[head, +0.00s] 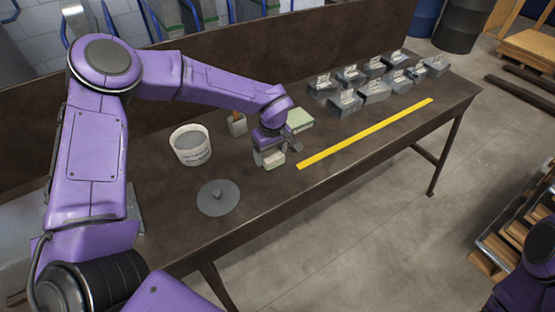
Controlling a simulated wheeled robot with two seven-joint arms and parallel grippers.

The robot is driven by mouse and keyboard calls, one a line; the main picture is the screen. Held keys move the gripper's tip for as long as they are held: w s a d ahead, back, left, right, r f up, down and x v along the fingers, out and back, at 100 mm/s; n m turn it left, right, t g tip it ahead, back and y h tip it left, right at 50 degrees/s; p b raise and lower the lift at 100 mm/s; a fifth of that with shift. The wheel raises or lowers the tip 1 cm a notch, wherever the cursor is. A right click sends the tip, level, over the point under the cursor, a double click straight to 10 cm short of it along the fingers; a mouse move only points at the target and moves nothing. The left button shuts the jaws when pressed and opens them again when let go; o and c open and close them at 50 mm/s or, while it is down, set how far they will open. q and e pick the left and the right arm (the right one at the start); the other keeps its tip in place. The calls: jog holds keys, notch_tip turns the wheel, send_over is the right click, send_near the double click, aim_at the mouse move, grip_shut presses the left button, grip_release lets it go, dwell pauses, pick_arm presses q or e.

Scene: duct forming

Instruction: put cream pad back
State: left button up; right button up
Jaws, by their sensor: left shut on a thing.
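My left gripper (272,156) points down low over the dark table, near its middle. It is shut on a small cream pad (275,161), which shows between the fingers at or just above the table top. I cannot tell whether the pad touches the table. A pale green block (299,120) sits just behind and to the right of the gripper, partly hidden by my wrist. Of my right arm, only a purple part shows at the lower right corner; its gripper is out of view.
The table (160,220) also holds a white bucket (190,147), a round grey disc (218,198) with a knob, and a small holder (238,126) behind the gripper. A yellow strip (365,133) lies to the right, before several grey metal blocks (375,90).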

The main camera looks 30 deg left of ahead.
aim_at(277, 169)
pick_arm(q)
jog(key=w+f, duration=0.2)
jog(key=f, duration=0.1)
jog(key=shift+w+d, duration=0.3)
jog(key=f+p, duration=0.2)
jog(key=f, duration=0.1)
jog(key=shift+w+d+f, duration=0.1)
jog(key=shift+w+f, duration=0.1)
jog(key=shift+f, duration=0.3)
jog(key=o, duration=1)
jog(key=shift+r, duration=0.55)
jog(key=r+b, duration=0.1)
jog(key=r, duration=0.6)
jog(key=d+r+b, duration=0.1)
jog(key=r, duration=0.3)
jog(key=shift+s+d+r+b, duration=0.1)
jog(key=shift+s+b, duration=0.2)
jog(key=shift+s, duration=0.1)
